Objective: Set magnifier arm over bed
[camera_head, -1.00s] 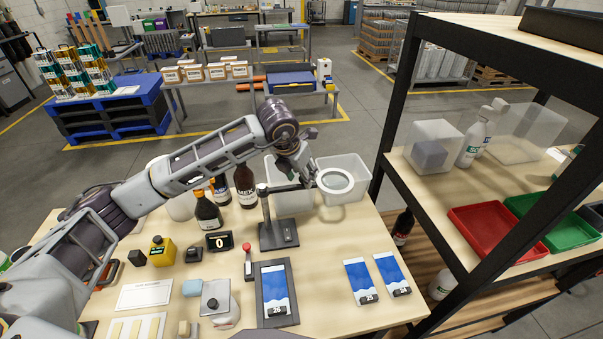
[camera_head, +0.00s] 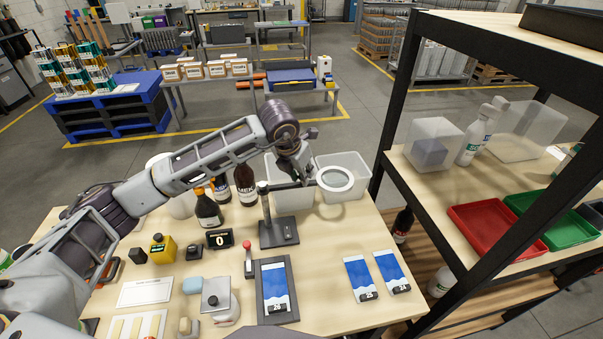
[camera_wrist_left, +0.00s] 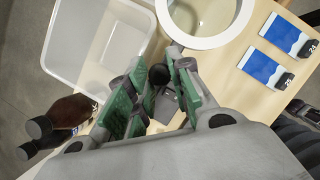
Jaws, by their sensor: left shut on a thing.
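The magnifier has a dark base (camera_head: 285,231), an upright post and a thin horizontal arm that ends in a white ring lens (camera_head: 335,179). The ring hangs over the table right of the post, in front of a clear bin. My left gripper (camera_head: 306,180) is at the magnifier arm beside the ring. In the left wrist view its green pads (camera_wrist_left: 152,100) are closed around a dark knob-like part (camera_wrist_left: 159,75), with the white ring (camera_wrist_left: 207,22) just beyond. The bed (camera_head: 258,280) is a dark plate at the front, holding a blue and white card. The ring is not above it. My right gripper is not visible.
Two clear bins (camera_head: 345,205) and dark bottles (camera_head: 245,186) stand behind the magnifier. A red-knobbed lever (camera_head: 248,258) and a small display (camera_head: 219,240) are left of the bed. Two printed cards (camera_head: 361,279) lie to its right. A black-framed shelf (camera_head: 398,95) stands at right.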

